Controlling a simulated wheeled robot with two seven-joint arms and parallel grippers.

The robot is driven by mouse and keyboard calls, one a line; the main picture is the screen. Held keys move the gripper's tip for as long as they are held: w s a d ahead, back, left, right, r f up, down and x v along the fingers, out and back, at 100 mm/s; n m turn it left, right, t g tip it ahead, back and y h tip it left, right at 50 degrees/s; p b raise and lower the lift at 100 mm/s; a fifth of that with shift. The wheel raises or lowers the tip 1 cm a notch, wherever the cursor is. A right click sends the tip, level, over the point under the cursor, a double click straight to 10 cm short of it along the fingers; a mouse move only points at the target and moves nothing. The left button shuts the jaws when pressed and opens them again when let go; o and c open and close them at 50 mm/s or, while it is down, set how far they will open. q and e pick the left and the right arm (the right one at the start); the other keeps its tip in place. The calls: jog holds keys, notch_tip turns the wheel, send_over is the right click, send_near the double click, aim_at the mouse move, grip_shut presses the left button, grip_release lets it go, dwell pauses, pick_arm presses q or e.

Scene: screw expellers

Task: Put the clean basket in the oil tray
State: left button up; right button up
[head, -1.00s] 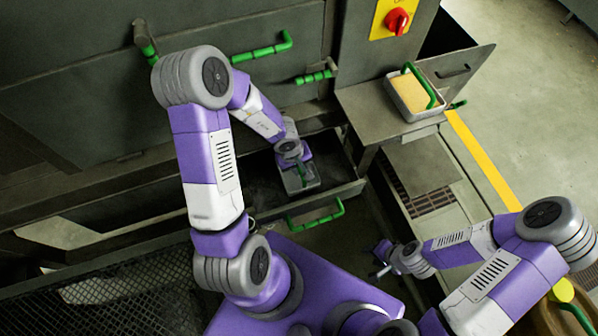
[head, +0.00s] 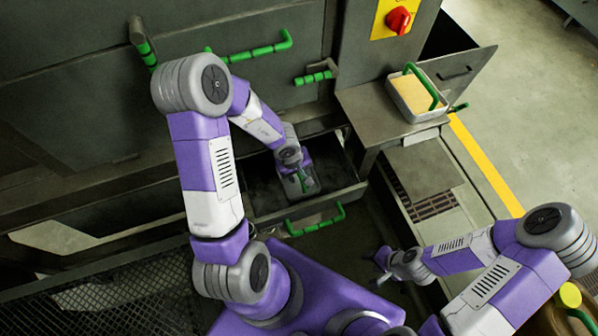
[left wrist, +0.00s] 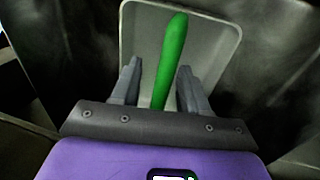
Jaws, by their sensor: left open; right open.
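A grey metal basket (head: 311,187) with a green handle sits inside the open drawer-like oil tray (head: 275,214), near its right end. My left gripper (head: 302,176) is just above the basket. In the left wrist view the basket (left wrist: 226,50) looks empty and light inside. There, my left gripper (left wrist: 160,75) is open, with one finger on each side of the green handle (left wrist: 172,45) and gaps visible. The basket's near side is hidden by the gripper. My right gripper (head: 380,268) is open and empty, low and right of the tray.
A second basket (head: 408,108) with yellow contents and a green handle stands on a metal shelf (head: 365,101) at the right. The tray's green front handle (head: 316,221) sticks out. A dark mesh grate (head: 120,295) lies at lower left.

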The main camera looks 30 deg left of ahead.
pick_arm(q)
notch_tip(320, 180, up, 12)
jog(key=s+a+p, duration=0.1)
jog(key=p, duration=0.9)
jog(key=shift+s+a, duration=0.25)
jog(key=shift+s, duration=0.15)
jog(key=shift+f, duration=0.1)
jog(key=f+b, duration=0.3)
jog(key=f, duration=0.1)
jog(key=w+d+f+b, duration=0.1)
jog(key=f+b, duration=0.2)
jog(key=f, duration=0.1)
jog(key=f+b, duration=0.4)
jog(key=shift+w+d, duration=0.25)
jog(key=shift+w, duration=0.15)
jog(key=shift+r, duration=0.15)
jog(key=shift+r, duration=0.1)
